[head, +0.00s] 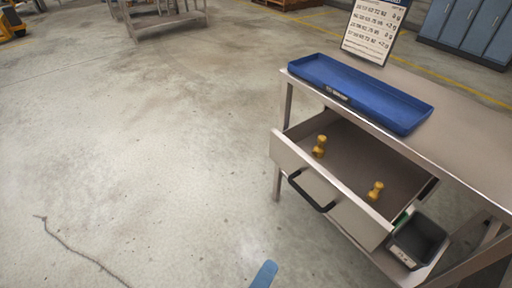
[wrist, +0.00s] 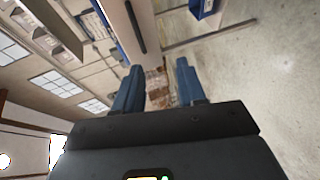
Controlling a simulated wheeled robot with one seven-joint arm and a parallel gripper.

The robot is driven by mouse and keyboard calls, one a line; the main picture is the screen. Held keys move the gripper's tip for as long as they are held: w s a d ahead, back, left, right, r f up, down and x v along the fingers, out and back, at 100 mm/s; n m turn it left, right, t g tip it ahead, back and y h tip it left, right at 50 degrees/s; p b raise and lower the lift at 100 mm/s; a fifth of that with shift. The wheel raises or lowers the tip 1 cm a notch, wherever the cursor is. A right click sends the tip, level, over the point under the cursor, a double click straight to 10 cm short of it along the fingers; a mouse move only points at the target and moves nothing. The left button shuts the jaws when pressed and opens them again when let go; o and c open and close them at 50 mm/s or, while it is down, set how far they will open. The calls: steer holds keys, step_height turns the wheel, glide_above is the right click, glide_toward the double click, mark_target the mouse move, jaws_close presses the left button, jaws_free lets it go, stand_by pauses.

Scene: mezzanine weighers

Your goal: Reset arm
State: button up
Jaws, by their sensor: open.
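My gripper (wrist: 158,80) shows in the wrist view as two blue fingers held apart, with nothing between them. In the head view only a blue tip (head: 264,274) of it shows at the bottom edge, over the floor and left of the workbench, apart from it. The rest of my arm is out of the head view. The wrist view is tilted and shows a pale drawer front with a dark handle (wrist: 135,27) beyond the fingers.
The steel workbench (head: 465,120) at right has its drawer (head: 335,190) pulled out, with two brass weights (head: 319,147) (head: 375,191) inside. A blue tray (head: 360,90) and a sign (head: 375,30) stand on top. A dark bin (head: 420,240) sits below. Open floor lies left, with a thin cord (head: 75,250).

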steer(key=s+d+f+m+g+y, duration=0.2)
steer(key=s+d+f+g+y, duration=0.2)
steer(key=s+d+f+y, duration=0.55)
steer(key=s+d+r+m+t+h, duration=0.1)
steer(key=s+d+r+m+t, duration=0.2)
steer(key=r, duration=0.9)
steer(key=s+d+r+m+t+h+p, duration=0.1)
steer(key=s+d+r+m+t, duration=0.1)
steer(key=s+d+r+m, duration=0.4)
step_height(320, 180, up, 6)
steer(key=s+d, duration=0.1)
steer(key=s, duration=0.2)
steer(key=shift+d+r+t, duration=0.2)
steer(key=shift+d+t, duration=0.05)
steer(key=shift+t, duration=0.15)
steer(key=shift+w+f, duration=0.1)
